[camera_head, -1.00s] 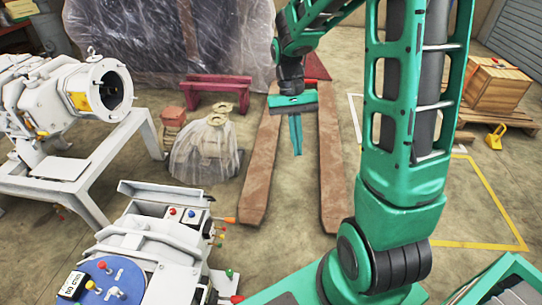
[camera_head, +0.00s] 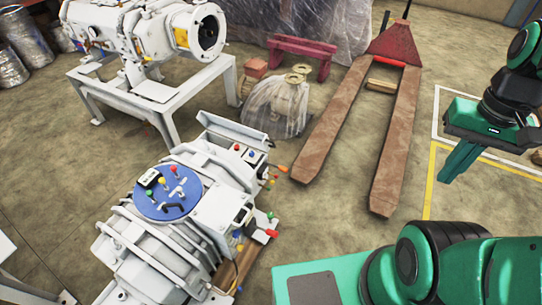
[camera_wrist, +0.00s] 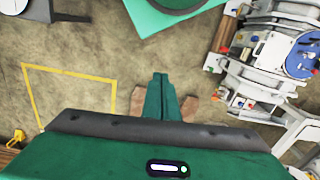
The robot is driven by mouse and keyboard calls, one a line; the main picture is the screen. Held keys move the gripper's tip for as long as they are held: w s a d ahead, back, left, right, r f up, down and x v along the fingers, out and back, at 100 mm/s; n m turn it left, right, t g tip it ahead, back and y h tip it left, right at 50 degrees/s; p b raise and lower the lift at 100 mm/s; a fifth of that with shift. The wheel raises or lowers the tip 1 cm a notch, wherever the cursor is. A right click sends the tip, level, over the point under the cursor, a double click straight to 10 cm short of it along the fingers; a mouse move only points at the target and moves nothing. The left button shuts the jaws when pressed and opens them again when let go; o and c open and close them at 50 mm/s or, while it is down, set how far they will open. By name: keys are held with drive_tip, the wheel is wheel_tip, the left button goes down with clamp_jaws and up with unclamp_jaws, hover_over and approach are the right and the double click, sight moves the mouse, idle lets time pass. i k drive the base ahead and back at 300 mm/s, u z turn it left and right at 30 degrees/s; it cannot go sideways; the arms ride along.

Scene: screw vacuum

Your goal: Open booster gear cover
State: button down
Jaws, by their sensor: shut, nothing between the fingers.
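The white machine (camera_head: 125,255) with a blue round panel (camera_head: 168,192) and coloured levers stands at lower centre in the head view. A grey-white box-like housing (camera_head: 232,133) sits at its far side, by a small panel of knobs. I cannot tell which part is the booster gear cover. My green gripper (camera_head: 447,178) is at the right of the head view, well apart from the machine, fingers pointing down. In the wrist view its fingers (camera_wrist: 160,78) are shut together and empty above the floor. The machine's blue panel also shows at upper right there (camera_wrist: 303,58).
A second white machine (camera_head: 140,40) rests on a white frame (camera_head: 150,90) at upper left. A plastic-wrapped bundle (camera_head: 280,105) and a rusty pallet jack (camera_head: 395,150) stand beyond. Yellow floor lines (camera_head: 431,185) lie near my gripper. Open floor lies between machine and pallet jack.

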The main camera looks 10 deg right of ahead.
sight(257, 140)
drive_tip(key=u, duration=0.05)
drive_tip(key=k, duration=0.3)
drive_tip(key=z, duration=0.75)
drive_tip(key=i, duration=1.3)
drive_tip(key=u, duration=0.25)
